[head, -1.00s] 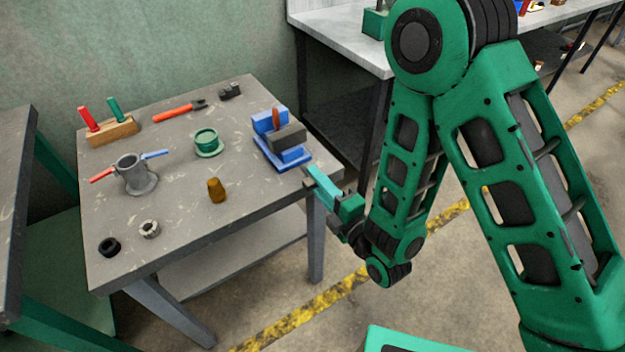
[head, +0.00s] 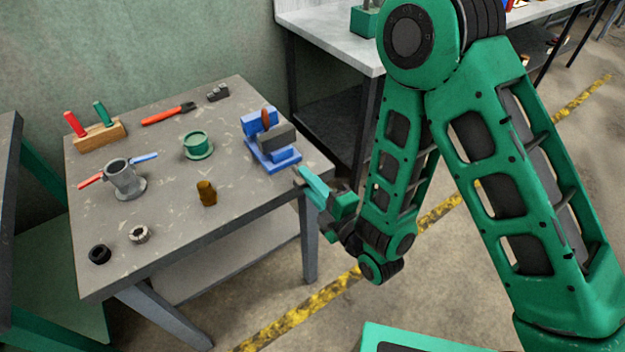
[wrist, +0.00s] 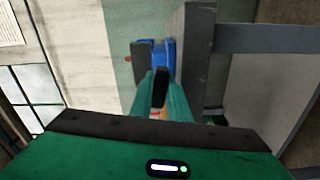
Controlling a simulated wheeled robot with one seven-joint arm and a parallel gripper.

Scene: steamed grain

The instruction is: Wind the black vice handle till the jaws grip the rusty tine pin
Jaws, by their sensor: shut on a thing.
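The blue vice (head: 272,155) stands near the right edge of the grey table, with a dark grey jaw block (head: 277,138) on it. The rusty tine pin (head: 266,118) stands upright at the jaws; I cannot tell whether any gap is left around it. My gripper (head: 303,178) is at the table's right edge, just beside the vice. In the wrist view its green fingers are shut on the black vice handle (wrist: 161,88), with the blue vice (wrist: 163,58) beyond. The handle is hidden by the fingers in the head view.
On the table (head: 160,240) are a green flanged ring (head: 197,146), a brown plug (head: 206,194), a grey pot with red and blue levers (head: 122,178), a wooden block with handles (head: 100,136) and red pliers (head: 168,114). A workbench (head: 325,40) stands behind. Open floor lies right of the table.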

